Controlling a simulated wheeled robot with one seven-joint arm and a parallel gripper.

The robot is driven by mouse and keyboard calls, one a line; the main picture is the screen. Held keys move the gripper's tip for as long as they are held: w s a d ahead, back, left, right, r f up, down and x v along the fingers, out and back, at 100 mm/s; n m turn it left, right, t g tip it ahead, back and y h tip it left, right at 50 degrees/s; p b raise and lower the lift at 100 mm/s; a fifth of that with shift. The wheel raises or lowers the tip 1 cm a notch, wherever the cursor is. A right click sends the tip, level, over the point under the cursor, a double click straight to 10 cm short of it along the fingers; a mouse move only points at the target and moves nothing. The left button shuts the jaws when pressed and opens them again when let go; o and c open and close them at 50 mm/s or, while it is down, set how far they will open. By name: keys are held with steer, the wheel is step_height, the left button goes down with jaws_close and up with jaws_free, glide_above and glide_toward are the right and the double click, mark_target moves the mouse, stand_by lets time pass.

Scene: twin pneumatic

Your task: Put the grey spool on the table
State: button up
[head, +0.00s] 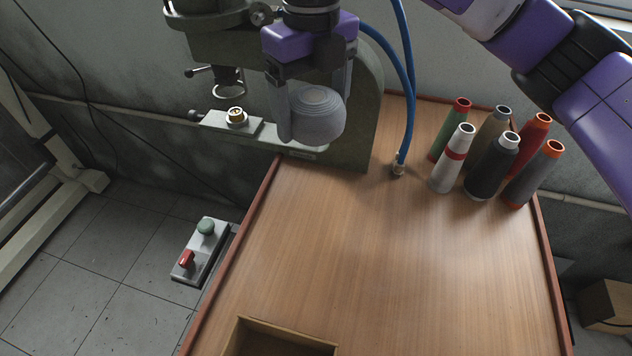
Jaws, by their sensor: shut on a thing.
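The grey spool (317,116) is a rounded grey thing with ring-like lines on its top. My gripper (312,122) is shut on it, with one finger along its left side and the other behind its right side. The spool hangs in front of the green-grey machine, above the back left of the table, and looks clear of the wood. Its underside is hidden. The brown wooden table (370,262) has a wide bare top with reddish edges.
Several thread cones (483,166) stand at the back right of the table. A blue hose (411,110) meets the tabletop near them. The machine (362,135) stands at the back left. An open wooden box (285,335) sits at the front. The table's middle is free.

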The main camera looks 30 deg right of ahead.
mark_target(313, 197)
step_height(313, 197, down, 17)
steer(key=shift+r+b, duration=0.2)
steer(key=shift+b, duration=0.65)
steer(key=shift+f, duration=0.15)
steer(key=o, duration=1.5)
step_height(313, 197, up, 12)
steer(key=p, duration=0.1)
